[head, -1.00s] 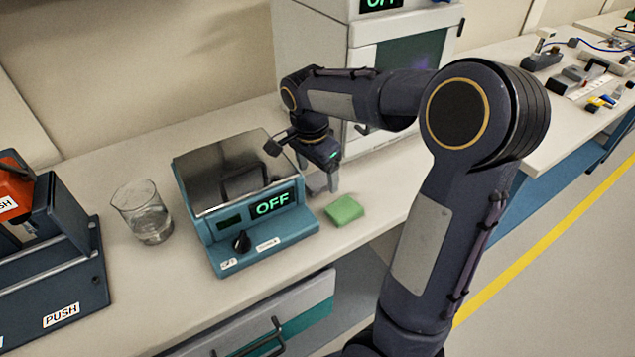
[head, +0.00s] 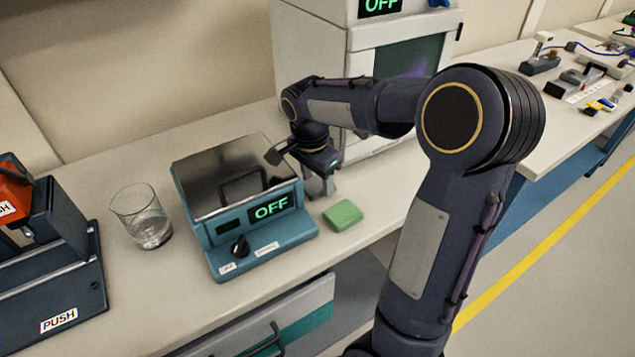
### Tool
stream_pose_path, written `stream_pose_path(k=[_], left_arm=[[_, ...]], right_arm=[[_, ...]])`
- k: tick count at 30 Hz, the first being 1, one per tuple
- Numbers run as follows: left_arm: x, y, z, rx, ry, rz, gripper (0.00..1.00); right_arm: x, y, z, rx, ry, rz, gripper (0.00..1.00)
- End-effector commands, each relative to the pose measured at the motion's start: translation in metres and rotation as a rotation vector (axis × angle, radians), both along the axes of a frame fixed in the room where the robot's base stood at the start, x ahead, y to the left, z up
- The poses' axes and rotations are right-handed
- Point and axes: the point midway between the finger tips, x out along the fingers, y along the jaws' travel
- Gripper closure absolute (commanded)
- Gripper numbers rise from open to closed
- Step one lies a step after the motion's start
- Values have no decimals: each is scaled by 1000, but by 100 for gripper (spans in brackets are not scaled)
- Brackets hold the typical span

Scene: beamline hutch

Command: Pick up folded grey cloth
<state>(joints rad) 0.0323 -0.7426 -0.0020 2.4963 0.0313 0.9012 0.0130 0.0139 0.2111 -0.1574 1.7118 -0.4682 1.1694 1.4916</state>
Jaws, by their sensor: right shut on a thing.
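My right gripper (head: 321,188) points down at the bench, close to the right side of the teal bath with the metal lid. It is shut on a small grey thing between its fingers, which fits the folded grey cloth. The fingers and wrist hide most of it, so its folds cannot be made out. A green sponge-like block (head: 343,215) lies on the bench just in front of the gripper, apart from it. My left gripper is not in view.
The teal bath (head: 262,240) reads OFF and has a handled lid. A glass beaker (head: 143,217) stands to its left, and a dark PUSH device (head: 55,275) is further left. A white cabinet (head: 335,45) stands behind the gripper. Bare bench (head: 170,290) lies in front.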

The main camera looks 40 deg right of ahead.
Motion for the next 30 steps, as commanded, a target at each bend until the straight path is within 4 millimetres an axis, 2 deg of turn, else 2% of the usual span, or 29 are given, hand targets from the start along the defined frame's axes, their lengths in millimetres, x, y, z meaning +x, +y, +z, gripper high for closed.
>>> stream_pose_path(k=[5,11,19,24,30], left_arm=[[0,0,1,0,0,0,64],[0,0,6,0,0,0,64],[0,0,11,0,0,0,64],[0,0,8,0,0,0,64],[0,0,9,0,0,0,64]], right_arm=[[1,0,7,-1,-3,-1,69],[1,0,35,0,-5,0,69],[-50,-3,94,0,-8,0,69],[-94,-6,110,1,-6,-2,69],[-126,-8,124,0,-2,-2,69]])
